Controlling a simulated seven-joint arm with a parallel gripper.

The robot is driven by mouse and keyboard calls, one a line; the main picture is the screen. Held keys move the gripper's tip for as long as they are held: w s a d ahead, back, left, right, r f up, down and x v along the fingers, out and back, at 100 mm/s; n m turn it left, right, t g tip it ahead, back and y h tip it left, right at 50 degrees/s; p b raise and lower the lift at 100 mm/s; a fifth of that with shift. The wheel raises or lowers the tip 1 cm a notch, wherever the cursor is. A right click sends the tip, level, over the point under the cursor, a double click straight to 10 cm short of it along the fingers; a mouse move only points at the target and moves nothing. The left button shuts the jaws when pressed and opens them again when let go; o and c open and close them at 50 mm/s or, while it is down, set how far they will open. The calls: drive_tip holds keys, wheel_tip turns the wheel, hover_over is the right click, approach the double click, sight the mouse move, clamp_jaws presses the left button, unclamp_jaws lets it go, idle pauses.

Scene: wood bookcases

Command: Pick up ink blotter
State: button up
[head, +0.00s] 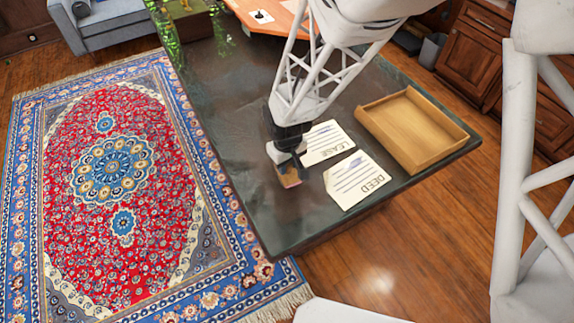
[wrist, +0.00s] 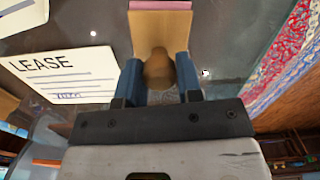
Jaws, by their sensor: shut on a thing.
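The ink blotter (wrist: 160,27) is a tan wooden block with a pink strip along its far edge and a round brown knob (wrist: 157,66) on it. In the head view the blotter (head: 288,177) shows small below my gripper (head: 287,160), near the table's left side. In the wrist view the two blue fingers of my gripper (wrist: 158,72) stand on either side of the knob, shut on it. I cannot tell whether the blotter touches the tabletop. Part of it is hidden by the gripper in the head view.
The dark table (head: 240,130) carries a LEASE paper (head: 326,143) and a DEED paper (head: 359,181) right of my gripper. An open wooden tray (head: 411,130) lies farther right. Green plant leaves (head: 170,30) hang at the back left. The table's front left is clear.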

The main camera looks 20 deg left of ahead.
drive_tip(key=shift+r, duration=0.45)
wheel_tip(320, 180, up, 2)
drive_tip(key=shift+r, duration=0.1)
drive_tip(key=s+d+r, duration=0.1)
drive_tip(key=s+d, duration=0.8)
drive_tip(key=s, duration=0.4)
drive_tip(key=shift+d, duration=0.2)
drive_tip(key=shift+w, duration=0.15)
drive_tip(key=w+d+r+m, duration=0.1)
drive_tip(key=w+d+m, duration=0.3)
drive_tip(key=w+m, duration=0.3)
drive_tip(key=w+d+r+m, duration=0.1)
drive_tip(key=w+d+m, duration=0.4)
drive_tip(key=w, duration=1.1)
drive_tip(key=m, duration=0.3)
drive_tip(key=shift+d+r+m, duration=0.2)
drive_tip(key=shift+m, duration=0.1)
drive_tip(key=shift+w, duration=0.1)
